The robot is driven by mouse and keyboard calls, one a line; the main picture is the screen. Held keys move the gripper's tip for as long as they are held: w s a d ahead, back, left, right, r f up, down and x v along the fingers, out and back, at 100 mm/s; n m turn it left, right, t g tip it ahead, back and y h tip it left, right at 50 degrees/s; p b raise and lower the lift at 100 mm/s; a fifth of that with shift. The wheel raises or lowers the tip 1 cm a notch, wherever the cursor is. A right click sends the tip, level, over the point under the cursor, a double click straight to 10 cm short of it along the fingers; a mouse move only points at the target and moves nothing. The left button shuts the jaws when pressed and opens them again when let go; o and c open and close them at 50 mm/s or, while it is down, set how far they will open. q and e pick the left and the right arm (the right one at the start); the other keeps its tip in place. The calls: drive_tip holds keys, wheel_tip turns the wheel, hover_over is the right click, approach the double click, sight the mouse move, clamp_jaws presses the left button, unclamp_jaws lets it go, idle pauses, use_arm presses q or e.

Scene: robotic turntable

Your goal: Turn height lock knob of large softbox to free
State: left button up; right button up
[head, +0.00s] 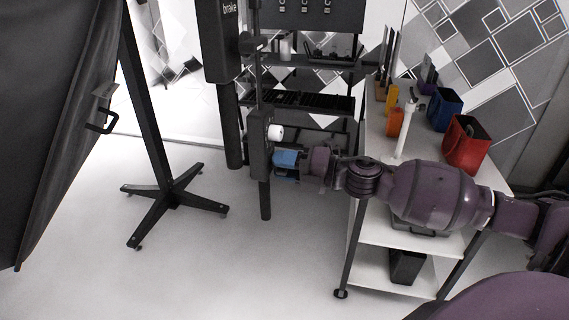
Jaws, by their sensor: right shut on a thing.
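A large black softbox (60,110) fills the left edge of the head view. A black upright pole carries a black block (260,145) with a pale round knob (276,132) on its right side. My right gripper (280,162) comes in from the right, with blue parts at its front, just below the pale knob and close against the block. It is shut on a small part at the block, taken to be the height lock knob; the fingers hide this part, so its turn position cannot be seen. My left gripper is out of view.
A white trolley (380,222) under my right arm holds a red bin (466,145), a blue bin (444,109) and orange items. A dark stand with a cross-shaped wheeled base (172,198) is at left. Black shelves (312,100) are behind. The front floor is clear.

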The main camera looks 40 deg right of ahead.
drive_tip(key=shift+n, duration=1.9)
drive_tip(key=n, duration=0.2)
drive_tip(key=shift+n, duration=0.4)
drive_tip(key=shift+f+n, duration=0.1)
drive_tip(key=shift+n, duration=0.8)
drive_tip(key=n, duration=0.2)
drive_tip(key=shift+n+b, duration=0.6)
drive_tip(key=shift+n, duration=0.8)
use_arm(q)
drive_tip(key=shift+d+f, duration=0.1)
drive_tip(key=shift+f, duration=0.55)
use_arm(e)
drive_tip(key=shift+n, duration=0.9)
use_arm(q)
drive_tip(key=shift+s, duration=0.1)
